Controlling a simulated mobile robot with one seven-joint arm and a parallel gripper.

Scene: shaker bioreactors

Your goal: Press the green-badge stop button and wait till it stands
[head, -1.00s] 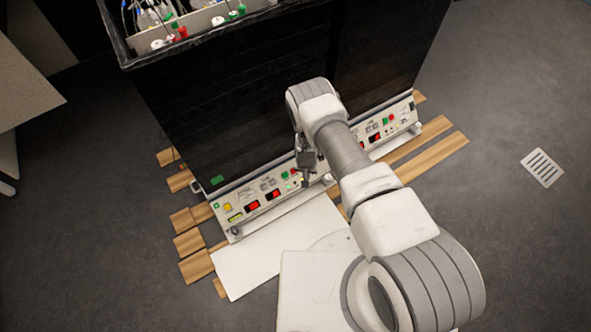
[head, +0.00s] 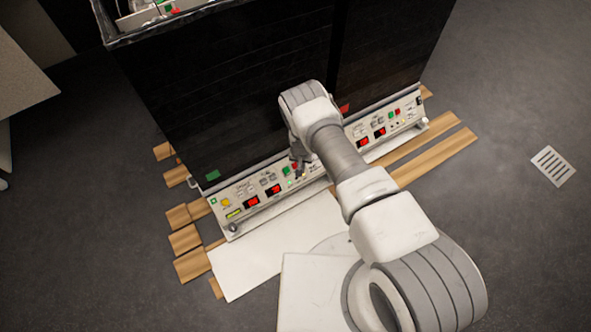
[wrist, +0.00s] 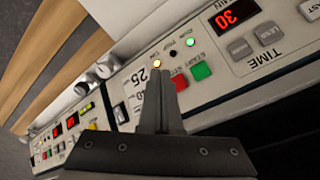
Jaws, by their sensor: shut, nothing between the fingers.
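The left control panel (head: 236,221) lies under the black front bearing a green badge (head: 212,176). In the wrist view its red stop button (wrist: 180,83) sits beside the green start button (wrist: 201,71). My gripper (wrist: 157,72) is shut and empty, its fingertips just left of the red button; contact cannot be told. Above the buttons, an amber lamp (wrist: 157,64) and a green lamp (wrist: 190,42) are lit, with a dark one between. A red display (wrist: 236,14) reads 30. In the head view my gripper (head: 300,170) is at the same panel, partly hiding its right end.
A second panel (head: 392,125) with its own displays and buttons lies to the right, under a red badge (head: 344,108). Wooden slats (head: 436,153) lie under the machine. A floor grate (head: 553,166) is far right, with clear floor around it.

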